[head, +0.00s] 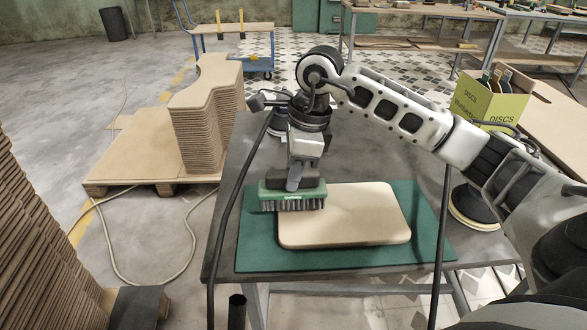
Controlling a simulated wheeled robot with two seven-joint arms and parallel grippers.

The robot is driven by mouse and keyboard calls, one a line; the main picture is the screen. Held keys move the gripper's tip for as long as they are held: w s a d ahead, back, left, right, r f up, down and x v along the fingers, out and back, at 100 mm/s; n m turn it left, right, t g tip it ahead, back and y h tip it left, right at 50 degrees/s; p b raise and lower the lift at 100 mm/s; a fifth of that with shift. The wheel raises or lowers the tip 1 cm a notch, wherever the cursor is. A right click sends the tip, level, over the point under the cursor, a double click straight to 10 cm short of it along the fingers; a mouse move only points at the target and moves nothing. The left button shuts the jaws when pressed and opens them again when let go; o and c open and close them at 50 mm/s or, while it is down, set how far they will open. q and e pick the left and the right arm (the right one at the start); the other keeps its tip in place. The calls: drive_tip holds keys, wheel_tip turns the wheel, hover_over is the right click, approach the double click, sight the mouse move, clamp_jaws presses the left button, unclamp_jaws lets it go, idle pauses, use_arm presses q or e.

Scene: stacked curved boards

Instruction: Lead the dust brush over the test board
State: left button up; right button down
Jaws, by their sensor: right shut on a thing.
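The dust brush (292,199) has a green body and dark bristles. My right gripper (300,180) is shut on the brush from above, its fingers largely hidden at the brush's top. The test board (355,218) is a tan panel with rounded corners. It lies flat on a green mat (265,257) on the grey table (232,184). The brush is at the board's left end, partly over it and partly over the mat. I cannot tell whether the bristles touch the board. My left gripper is not in view.
A yellow-green box marked DISCS (488,104) with bottles stands at the right. A round sander-like tool (472,208) sits at the table's right. Stacked curved boards (208,120) stand on a pallet at the left. A dark hose hangs along the table's left side.

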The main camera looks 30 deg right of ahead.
sight(312, 171)
drive_tip(key=shift+f+b, duration=0.55)
drive_tip(key=shift+f, duration=0.1)
idle(0.4)
drive_tip(key=shift+r, duration=0.1)
drive_tip(key=shift+s+d+b, duration=0.2)
drive_tip(key=shift+s+d, duration=0.1)
drive_tip(key=shift+d, duration=0.25)
drive_tip(key=shift+s+d+b, duration=0.2)
drive_tip(key=shift+s+d, duration=0.1)
drive_tip(key=shift+d, duration=0.2)
drive_tip(key=shift+s+d, duration=0.25)
drive_tip(key=shift+d, duration=0.05)
drive_tip(key=shift+s+d+b, duration=0.2)
drive_tip(key=shift+d+b, duration=0.2)
drive_tip(key=shift+b, duration=0.1)
drive_tip(key=shift+s+d+f+b, duration=0.25)
drive_tip(key=shift+s+d+b, duration=0.3)
drive_tip(key=shift+d, duration=0.25)
drive_tip(key=shift+s+d+r, duration=0.1)
